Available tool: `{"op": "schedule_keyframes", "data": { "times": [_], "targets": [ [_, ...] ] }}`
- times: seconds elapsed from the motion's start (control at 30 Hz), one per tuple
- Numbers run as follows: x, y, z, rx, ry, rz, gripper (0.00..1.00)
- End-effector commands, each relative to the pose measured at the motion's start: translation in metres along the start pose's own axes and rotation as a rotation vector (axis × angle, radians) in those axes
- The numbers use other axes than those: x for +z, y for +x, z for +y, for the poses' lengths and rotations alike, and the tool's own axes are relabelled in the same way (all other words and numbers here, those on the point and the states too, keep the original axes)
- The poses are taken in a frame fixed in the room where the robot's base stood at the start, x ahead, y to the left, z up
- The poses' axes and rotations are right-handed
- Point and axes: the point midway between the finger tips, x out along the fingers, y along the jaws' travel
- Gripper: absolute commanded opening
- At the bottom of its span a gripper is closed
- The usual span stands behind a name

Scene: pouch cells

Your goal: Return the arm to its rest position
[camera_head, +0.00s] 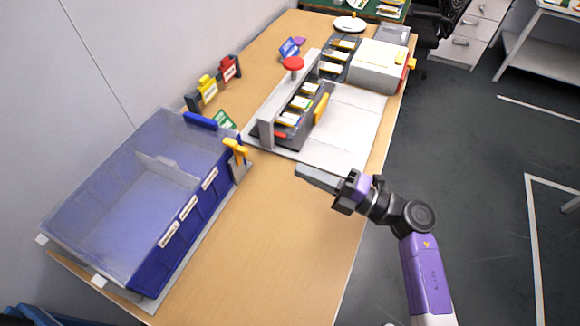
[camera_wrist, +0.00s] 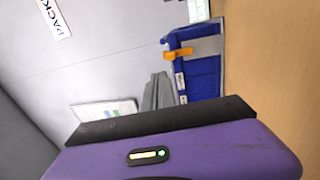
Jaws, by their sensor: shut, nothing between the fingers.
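My arm reaches in from the lower right of the head view, with a purple forearm and dark wrist. My gripper (camera_head: 304,172) is shut and empty. It is held over the front right part of the wooden table (camera_head: 268,222), between the blue bin and the white plate. In the wrist view the closed grey fingers of my gripper (camera_wrist: 158,92) show beyond the purple wrist housing. They touch nothing that I can see.
A blue bin (camera_head: 185,225) with a clear lid and orange latch stands left. A grey fixture with a red knob (camera_head: 293,63) and several pouch slots stands on a white plate (camera_head: 350,125). A white machine (camera_head: 378,66) stands behind. The floor (camera_head: 480,180) at right is open.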

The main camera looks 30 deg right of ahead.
Motion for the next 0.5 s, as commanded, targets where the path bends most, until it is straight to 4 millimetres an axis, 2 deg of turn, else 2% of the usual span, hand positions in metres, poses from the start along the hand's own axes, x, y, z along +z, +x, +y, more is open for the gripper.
{"op": "schedule_keyframes", "data": {
  "times": [0.17, 0.5],
  "targets": [
    [0.0, -0.016, 0.002, -0.001, 0.0, -0.001, 0.0],
    [0.005, -0.018, 0.004, 0.004, 0.0, -0.02, 0.0]
  ]
}}
